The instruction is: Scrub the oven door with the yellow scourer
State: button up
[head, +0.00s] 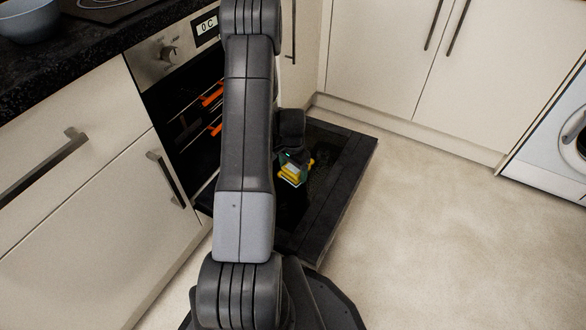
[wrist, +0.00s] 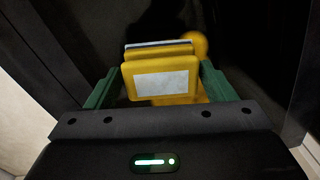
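The oven door (head: 344,190) hangs open and lies flat, low in front of the oven, its dark inner face up. The yellow scourer (head: 291,174) is over the door in the head view. In the wrist view the scourer (wrist: 160,79) is a yellow block with a pale patch, between the green fingers of my gripper (wrist: 158,84), which is shut on it. A yellow reflection shows in the dark glass beyond it. I cannot tell whether the scourer touches the door. My arm hides part of the oven and door.
The oven (head: 175,95) has orange-edged racks inside and a control panel (head: 165,52) above. Cream cupboards (head: 85,195) stand left and at the back. A bowl (head: 28,20) sits on the dark worktop (head: 60,62). A white appliance (head: 560,135) stands right. The floor (head: 450,240) at right is clear.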

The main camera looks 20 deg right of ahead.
jog(key=shift+r, duration=0.35)
dwell(0.4)
jog(key=shift+c, duration=0.5)
jog(key=c, duration=0.7)
jog(key=shift+o, duration=0.2)
jog(key=shift+d, duration=0.1)
